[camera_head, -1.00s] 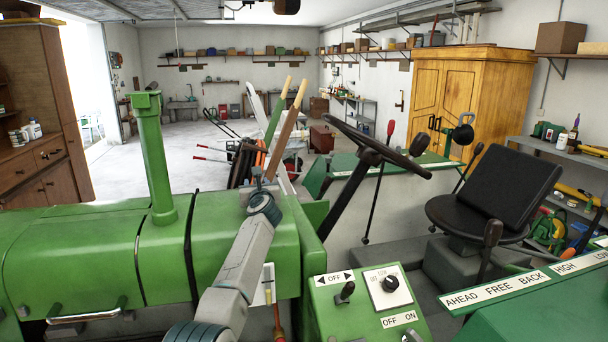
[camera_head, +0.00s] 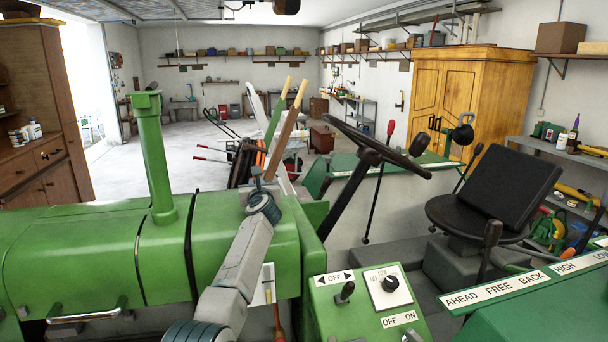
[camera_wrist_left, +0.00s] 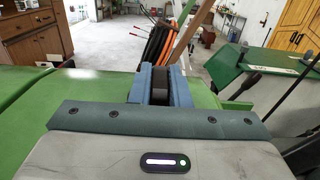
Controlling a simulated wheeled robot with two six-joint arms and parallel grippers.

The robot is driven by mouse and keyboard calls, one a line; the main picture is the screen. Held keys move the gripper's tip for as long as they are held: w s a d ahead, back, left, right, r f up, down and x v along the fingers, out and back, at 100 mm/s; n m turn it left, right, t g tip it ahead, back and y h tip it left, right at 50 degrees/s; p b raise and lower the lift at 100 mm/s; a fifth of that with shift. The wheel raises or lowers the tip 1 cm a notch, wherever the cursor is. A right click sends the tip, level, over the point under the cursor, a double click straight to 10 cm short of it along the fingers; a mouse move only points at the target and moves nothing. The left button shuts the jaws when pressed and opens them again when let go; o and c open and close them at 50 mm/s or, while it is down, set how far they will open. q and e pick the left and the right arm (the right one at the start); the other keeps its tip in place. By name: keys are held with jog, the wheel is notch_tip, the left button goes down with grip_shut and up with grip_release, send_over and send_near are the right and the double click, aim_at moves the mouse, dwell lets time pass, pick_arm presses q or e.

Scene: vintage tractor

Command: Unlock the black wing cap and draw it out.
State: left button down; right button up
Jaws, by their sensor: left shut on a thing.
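The green tractor hood (camera_head: 90,245) fills the lower left of the head view. My left arm reaches up from the bottom, and its gripper (camera_head: 257,182) is at the rear top of the hood, near the steering wheel. In the left wrist view, the blue-grey fingers of my left gripper (camera_wrist_left: 161,85) are shut on a dark ribbed piece, which fits the black wing cap (camera_wrist_left: 161,88). The fingers hide most of it, and I cannot tell whether it is seated or raised. My right gripper is not in view.
The black steering wheel (camera_head: 376,148) stands just right of the gripper. A tall green exhaust pipe (camera_head: 155,160) rises from the hood to the left. Long-handled tools (camera_head: 284,130) stand behind the hood. A green control panel (camera_head: 365,305) is at the lower right.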

pick_arm(q)
jog(key=shift+f+h, duration=0.1)
jog(key=shift+h, duration=0.2)
jog(key=shift+a+m+t+h, duration=0.15)
jog(key=shift+m+t+h, duration=0.15)
jog(key=shift+m+h, duration=1.1)
jog(key=shift+h, duration=0.5)
jog(key=c, duration=1.3)
grip_release()
